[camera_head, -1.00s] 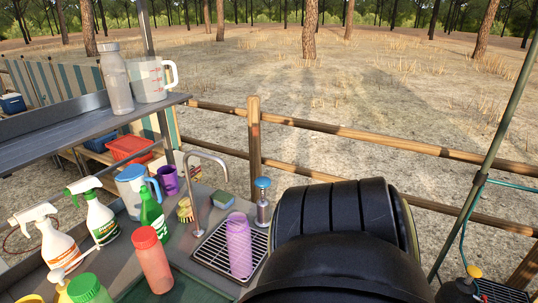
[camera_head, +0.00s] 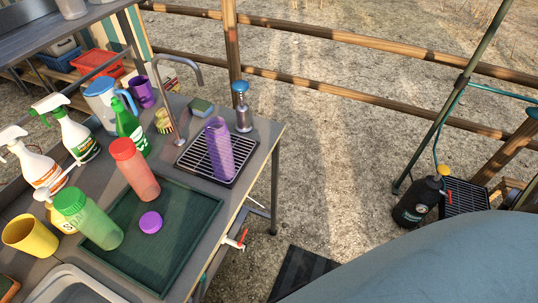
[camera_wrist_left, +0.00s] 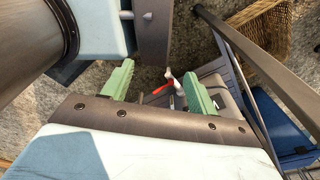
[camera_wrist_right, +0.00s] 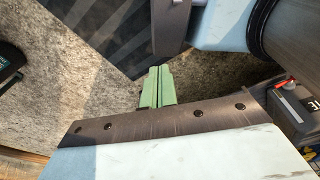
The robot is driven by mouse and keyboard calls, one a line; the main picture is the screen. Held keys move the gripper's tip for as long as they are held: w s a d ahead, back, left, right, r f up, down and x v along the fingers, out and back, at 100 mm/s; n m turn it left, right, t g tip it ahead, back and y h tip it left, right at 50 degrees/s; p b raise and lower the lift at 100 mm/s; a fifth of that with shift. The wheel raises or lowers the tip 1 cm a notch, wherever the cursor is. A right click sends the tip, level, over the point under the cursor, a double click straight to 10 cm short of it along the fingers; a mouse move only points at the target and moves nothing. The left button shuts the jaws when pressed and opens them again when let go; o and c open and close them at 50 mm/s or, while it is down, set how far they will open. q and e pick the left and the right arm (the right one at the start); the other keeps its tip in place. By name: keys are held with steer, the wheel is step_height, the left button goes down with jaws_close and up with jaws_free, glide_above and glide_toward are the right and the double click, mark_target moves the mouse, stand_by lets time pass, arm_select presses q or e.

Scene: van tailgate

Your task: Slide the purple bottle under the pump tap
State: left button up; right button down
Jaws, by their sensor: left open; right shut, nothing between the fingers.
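The purple bottle (camera_head: 219,150) stands upright on a black drip grid (camera_head: 190,158) set in the grey counter. A curved metal tap (camera_head: 178,105) rises at the grid's left side, its spout bent toward the bottle. I cannot tell whether the spout is straight above it. A metal pump with a blue knob (camera_head: 241,105) stands just behind the bottle, to its right. My left gripper (camera_wrist_left: 158,88) is open and empty in the left wrist view. My right gripper (camera_wrist_right: 157,87) is shut and empty in the right wrist view. Neither gripper shows in the head view, and both are away from the bottle.
A red bottle (camera_head: 134,170), a green bottle (camera_head: 88,218) and a purple lid (camera_head: 150,222) are on or by the dark green mat (camera_head: 185,235). Spray bottles and a jug (camera_head: 105,103) crowd the left. A sponge (camera_head: 202,107) lies behind the grid. A black canister (camera_head: 415,203) stands right.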

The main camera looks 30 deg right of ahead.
arm_select(q)
steer(key=o, duration=0.4)
steer(key=shift+d+f, duration=0.1)
arm_select(e)
steer(key=w+d+r+n+t, duration=0.2)
steer(key=w+r+t, duration=0.15)
steer(key=w, duration=0.45)
steer(key=w+d+r+n+t, duration=0.2)
steer(key=w+r, duration=0.2)
steer(key=w, duration=0.3)
steer(key=n+t+y, duration=0.6)
steer(key=n+y, duration=0.6)
steer(key=n, duration=0.7)
glide_toward(218, 168)
steer(key=s+d, duration=0.2)
steer(key=s, duration=0.5)
steer(key=shift+t, duration=0.25)
steer(key=x, duration=0.9)
steer(key=shift+w+a, duration=0.15)
steer(key=shift+w+d+f, duration=0.1)
steer(key=shift+w+d, duration=0.1)
steer(key=shift+w, duration=0.95)
arm_select(q)
steer(key=shift+a+r, duration=0.2)
steer(key=shift+r, duration=0.1)
arm_select(e)
steer(key=shift+w, duration=0.55)
steer(key=shift+d, duration=0.15)
